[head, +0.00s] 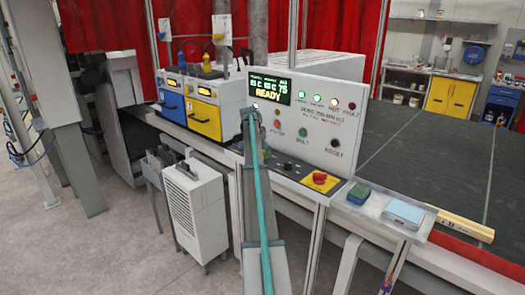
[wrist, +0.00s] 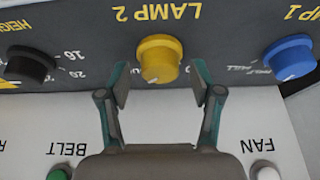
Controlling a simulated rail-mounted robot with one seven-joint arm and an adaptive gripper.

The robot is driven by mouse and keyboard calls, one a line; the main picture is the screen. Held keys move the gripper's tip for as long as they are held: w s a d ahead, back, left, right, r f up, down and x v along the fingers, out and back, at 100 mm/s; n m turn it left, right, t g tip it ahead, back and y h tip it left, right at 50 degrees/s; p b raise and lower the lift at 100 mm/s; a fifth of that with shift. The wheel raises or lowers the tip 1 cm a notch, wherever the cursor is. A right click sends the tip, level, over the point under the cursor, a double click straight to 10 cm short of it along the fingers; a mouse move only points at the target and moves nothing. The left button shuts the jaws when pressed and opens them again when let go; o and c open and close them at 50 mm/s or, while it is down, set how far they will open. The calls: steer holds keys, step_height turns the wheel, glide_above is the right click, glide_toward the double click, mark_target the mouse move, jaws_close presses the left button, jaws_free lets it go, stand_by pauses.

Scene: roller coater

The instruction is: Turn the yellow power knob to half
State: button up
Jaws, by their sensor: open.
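The yellow power knob (wrist: 158,58) sits on a dark panel strip under the upside-down label LAMP 2 in the wrist view. A pale pointer mark shows at its lower edge, but I cannot read its setting. My gripper (wrist: 161,84) is open, with one teal-edged finger on each side of the knob's near side. There are visible gaps between the fingers and the knob, and nothing is held. In the head view my arm covers this part of the panel, and the knob and fingertips cannot be made out.
A blue LAMP 1 knob (wrist: 290,57) is right of the yellow one, a black HEIGHT knob (wrist: 30,64) left. A green button (wrist: 60,172) and white button (wrist: 264,171) lie nearby. A red emergency stop (head: 320,178) is right of my arm. The display (head: 269,88) reads READY.

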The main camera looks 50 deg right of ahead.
steer(key=c, duration=1.1)
steer(key=shift+c, duration=0.2)
steer(key=shift+n+b, duration=0.3)
steer(key=n+t+b, duration=0.1)
steer(key=n, duration=0.1)
steer(key=shift+s+f+n, duration=0.1)
steer(key=shift+n, duration=0.2)
steer(key=n+t+y+b, duration=0.1)
steer(key=n+t+b, duration=0.1)
steer(key=n, duration=0.3)
steer(key=shift+n, duration=0.4)
steer(key=o, duration=1.1)
